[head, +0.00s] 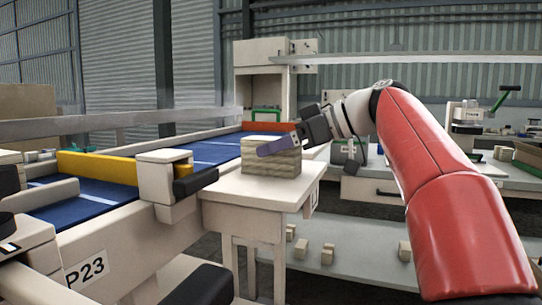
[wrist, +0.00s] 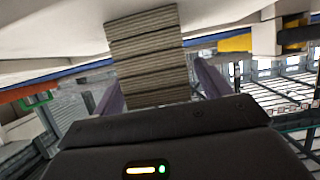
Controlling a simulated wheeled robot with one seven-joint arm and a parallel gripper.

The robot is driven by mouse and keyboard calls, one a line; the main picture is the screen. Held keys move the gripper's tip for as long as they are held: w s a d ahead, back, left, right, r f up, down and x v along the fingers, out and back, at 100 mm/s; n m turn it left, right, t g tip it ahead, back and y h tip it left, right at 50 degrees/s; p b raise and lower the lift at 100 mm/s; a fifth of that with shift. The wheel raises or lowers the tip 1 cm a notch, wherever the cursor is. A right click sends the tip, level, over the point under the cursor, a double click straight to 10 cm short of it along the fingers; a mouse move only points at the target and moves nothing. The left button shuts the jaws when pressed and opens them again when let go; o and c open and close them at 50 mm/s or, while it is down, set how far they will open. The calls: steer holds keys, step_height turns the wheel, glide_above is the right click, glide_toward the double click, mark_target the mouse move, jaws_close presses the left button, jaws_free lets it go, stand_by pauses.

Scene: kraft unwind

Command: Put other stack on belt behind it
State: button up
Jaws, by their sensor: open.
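A beige layered stack (head: 271,160) stands on a small cream table (head: 232,189) in the head view. My gripper (head: 268,147) reaches in from the right at the height of the stack's upper part. One purple-grey finger shows along the near side of the stack; the other is hidden there. In the wrist view, the stack (wrist: 148,48) lies between the two spread fingers of my gripper (wrist: 158,80). Whether either finger touches it is unclear. The blue belt (head: 213,152) runs behind the table, with an orange-red end board (head: 270,127).
A yellow guard (head: 97,167) and a cream post with a dark arm (head: 165,187) stand left of the table. Several small beige blocks (head: 301,248) lie on a low surface at right. The visible belt surface looks bare.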

steer(key=shift+w+a+f, duration=0.25)
steer(key=shift+a, duration=0.35)
steer(key=c, duration=1.1)
steer(key=shift+c, duration=0.6)
steer(key=shift+r, duration=0.1)
